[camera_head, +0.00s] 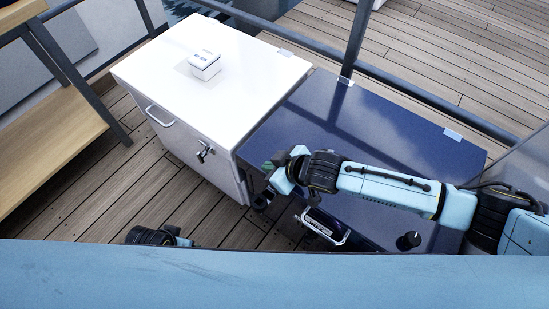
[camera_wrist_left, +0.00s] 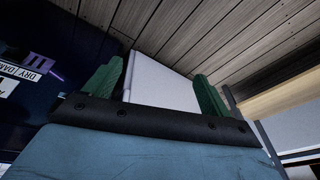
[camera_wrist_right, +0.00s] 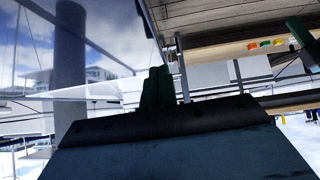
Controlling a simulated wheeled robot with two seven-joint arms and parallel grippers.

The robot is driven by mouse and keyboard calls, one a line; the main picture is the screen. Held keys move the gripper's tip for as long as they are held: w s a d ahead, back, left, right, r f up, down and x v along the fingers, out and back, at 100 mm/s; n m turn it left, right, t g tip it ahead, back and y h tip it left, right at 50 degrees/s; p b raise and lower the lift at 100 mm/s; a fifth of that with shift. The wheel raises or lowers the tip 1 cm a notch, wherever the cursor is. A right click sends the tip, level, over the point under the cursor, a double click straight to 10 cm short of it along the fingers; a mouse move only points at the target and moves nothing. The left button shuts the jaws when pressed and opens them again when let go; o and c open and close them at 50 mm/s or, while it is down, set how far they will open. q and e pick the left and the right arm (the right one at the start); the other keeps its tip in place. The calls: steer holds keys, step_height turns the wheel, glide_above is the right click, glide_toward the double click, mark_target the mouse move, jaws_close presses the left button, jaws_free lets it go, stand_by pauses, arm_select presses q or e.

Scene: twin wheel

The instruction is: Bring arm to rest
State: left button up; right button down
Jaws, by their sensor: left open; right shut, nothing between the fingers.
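My right arm (camera_head: 385,188) comes in from the right and reaches across above the dark blue cabinet top (camera_head: 375,125). Its gripper (camera_head: 269,166) is near the seam between the blue and white cabinets. In the right wrist view the two green fingers (camera_wrist_right: 158,87) are together with nothing between them. My left arm (camera_head: 155,236) shows only as a small dark part at the lower left of the head view. In the left wrist view its green fingers (camera_wrist_left: 157,88) are wide apart and empty, with a white cabinet seen beyond them.
A white cabinet (camera_head: 150,65) with a handle and latch carries a small white box (camera_head: 205,65). A black knob (camera_head: 409,241) and a metal handle (camera_head: 322,228) are on the blue cabinet's near side. A wooden shelf (camera_head: 50,140) stands left. Railings (camera_head: 430,97) run behind.

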arm_select(q)
steer(key=shift+s+a+f+p, duration=0.3)
steer(key=shift+a+f, duration=0.25)
steer(key=shift+f, duration=0.25)
steer(key=shift+s+a+f+p, duration=0.3)
steer(key=shift+a+f, duration=0.2)
steer(key=shift+f, duration=0.3)
arm_select(e)
steer(key=shift+s+d+r, duration=0.15)
steer(key=shift+d+r, duration=0.05)
steer(key=shift+r, duration=0.35)
steer(key=shift+s+d+r, duration=0.2)
steer(key=shift+d+r, duration=0.05)
steer(key=shift+r, duration=0.35)
steer(key=shift+s+d+r, duration=0.15)
steer(key=shift+d+r, duration=0.05)
steer(key=shift+r, duration=0.35)
